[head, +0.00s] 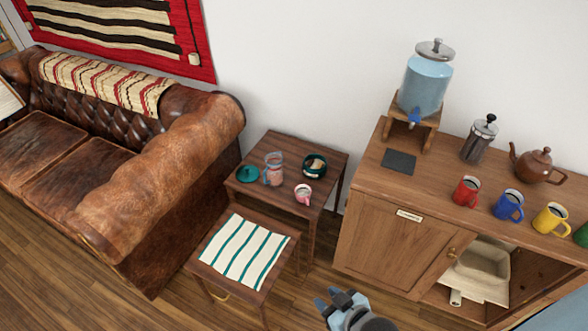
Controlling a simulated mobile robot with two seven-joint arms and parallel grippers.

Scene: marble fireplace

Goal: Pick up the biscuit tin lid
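The biscuit tin lid looks to be the teal round lid (248,174) with a small knob, lying flat near the left corner of the small wooden side table (318,201). A dark green round tin (315,166) with a pale band stands open at the table's back right. My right gripper (327,298) is low in the middle of the view, in front of and to the right of the table, well apart from the lid. Its fingertips look parted, with nothing between them. My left gripper is not in view.
A glass jar (273,169) stands right beside the lid, and a pink mug (303,194) is near the table's front. A lower table with a striped cloth (249,250) is in front. The leather sofa arm (165,165) rises at left; a cabinet (385,235) stands at right.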

